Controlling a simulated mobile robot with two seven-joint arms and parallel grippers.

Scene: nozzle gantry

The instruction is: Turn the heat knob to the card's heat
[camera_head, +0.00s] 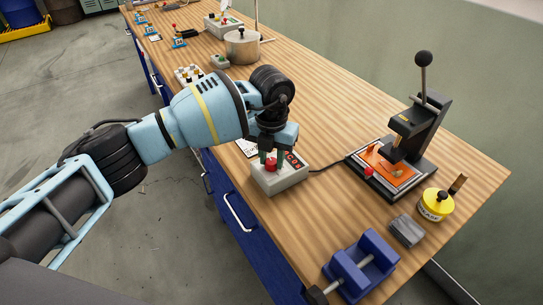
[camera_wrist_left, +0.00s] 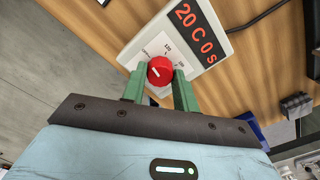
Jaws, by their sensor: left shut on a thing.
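The red heat knob (camera_head: 271,164) is on top of a pale grey control box (camera_head: 285,181) near the bench's front edge. In the left wrist view the knob (camera_wrist_left: 161,70) has a white pointer line and sits on a white dial with small printed numbers. My right gripper is not in view.
A black lever press (camera_head: 428,125) with an orange plate stands to the right, joined to the box by a cable. A yellow tin (camera_head: 436,205), a grey block (camera_head: 407,231) and a blue vise (camera_head: 361,265) sit nearer. A metal pot (camera_head: 242,47) stands farther back.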

